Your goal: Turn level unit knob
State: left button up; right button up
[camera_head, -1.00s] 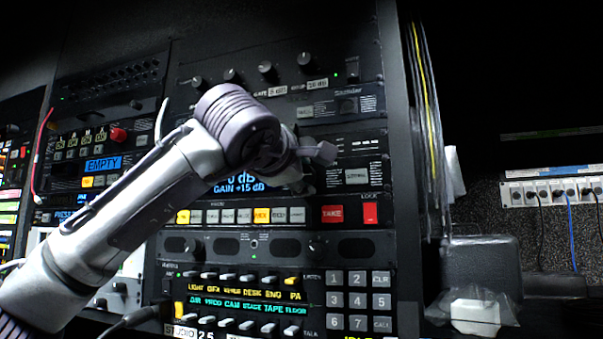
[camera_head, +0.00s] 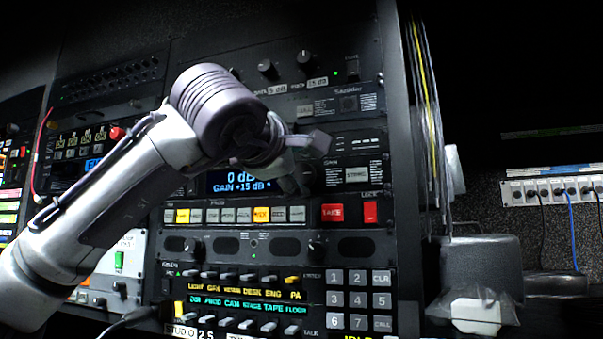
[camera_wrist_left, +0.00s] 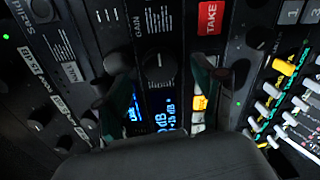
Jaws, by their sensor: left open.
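The level unit shows a blue display (camera_head: 236,183) reading 0 dB and GAIN +15 dB, right of and below my left gripper's body. Its dark round knob (camera_wrist_left: 160,66), beside the GAIN label, shows in the left wrist view with a pale pointer line. My left gripper (camera_head: 311,160) is open in front of the unit. In the wrist view its two fingers (camera_wrist_left: 163,78) stand on either side of the knob; contact cannot be made out. In the head view the knob is hidden or not distinguishable behind the fingers. My right gripper is not in view.
Red TAKE (camera_head: 332,213) and LOCK (camera_head: 370,212) buttons sit below right of the gripper. More knobs (camera_head: 306,60) are on the panel above. A keypad (camera_head: 358,300) and several switches lie below. A dark box (camera_head: 482,264) stands right of the rack.

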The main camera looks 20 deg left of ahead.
pick_arm(q)
jog(key=s, duration=0.8)
jog(key=shift+s+a+r, duration=0.2)
jog(key=shift+s, duration=0.05)
